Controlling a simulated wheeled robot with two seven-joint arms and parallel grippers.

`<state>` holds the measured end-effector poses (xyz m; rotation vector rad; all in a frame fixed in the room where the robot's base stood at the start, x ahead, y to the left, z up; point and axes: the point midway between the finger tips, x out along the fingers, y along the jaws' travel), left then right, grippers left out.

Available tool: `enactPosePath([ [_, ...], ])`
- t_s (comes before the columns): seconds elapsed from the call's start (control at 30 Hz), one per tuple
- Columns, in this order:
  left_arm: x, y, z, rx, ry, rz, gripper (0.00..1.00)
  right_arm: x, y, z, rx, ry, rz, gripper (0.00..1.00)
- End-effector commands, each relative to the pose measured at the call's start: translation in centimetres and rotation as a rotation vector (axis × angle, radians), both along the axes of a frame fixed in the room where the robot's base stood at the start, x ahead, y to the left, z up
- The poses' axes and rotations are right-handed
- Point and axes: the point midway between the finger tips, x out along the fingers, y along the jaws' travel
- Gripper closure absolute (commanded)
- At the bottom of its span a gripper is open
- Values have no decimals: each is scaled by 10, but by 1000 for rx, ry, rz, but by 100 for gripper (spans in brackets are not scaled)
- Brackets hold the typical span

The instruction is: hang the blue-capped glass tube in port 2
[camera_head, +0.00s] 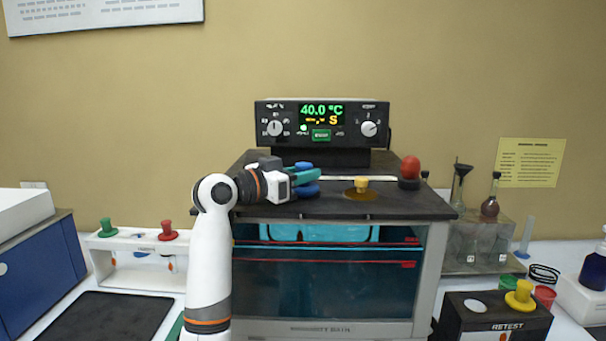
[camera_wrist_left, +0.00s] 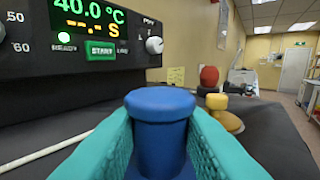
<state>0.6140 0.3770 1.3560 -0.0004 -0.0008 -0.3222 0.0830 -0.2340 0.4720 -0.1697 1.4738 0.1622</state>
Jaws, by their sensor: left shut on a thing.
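My left gripper (camera_head: 306,177) is shut on the blue cap (camera_wrist_left: 160,130) of the glass tube, low over the dark top of the bath (camera_head: 420,203). In the left wrist view the cap stands upright between the two teal fingers. In the head view blue shows above and below the fingers, close to the bath top. The glass below the cap is hidden, and I cannot tell whether it is in a port. Port 2 cannot be made out. A yellow-capped piece (camera_head: 361,185) sits in the top to the right. My right gripper is not in view.
The control unit (camera_head: 321,120) reads 40.0 °C behind the gripper. A red ball-like top (camera_head: 410,167) stands at the right of the bath top. A white rack (camera_head: 115,240) with green and red caps is at left. A flask stand (camera_head: 470,245) is at right.

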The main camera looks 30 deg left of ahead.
Motion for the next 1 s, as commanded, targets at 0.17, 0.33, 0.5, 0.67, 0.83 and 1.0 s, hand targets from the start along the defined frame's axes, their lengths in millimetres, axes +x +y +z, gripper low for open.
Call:
enactPosePath([
  [0.17,0,0,0,1,-1,1,100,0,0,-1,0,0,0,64],
  [0.33,-1,1,-3,1,0,1,100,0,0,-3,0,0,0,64],
  [0.5,-2,1,-7,1,0,1,100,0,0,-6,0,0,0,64],
  [0.67,-2,1,-7,0,-1,1,100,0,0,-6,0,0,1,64],
  [0.83,-2,0,-7,0,-1,0,68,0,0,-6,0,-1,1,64],
  [1.0,-2,0,-7,0,-1,0,48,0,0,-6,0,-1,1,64],
])
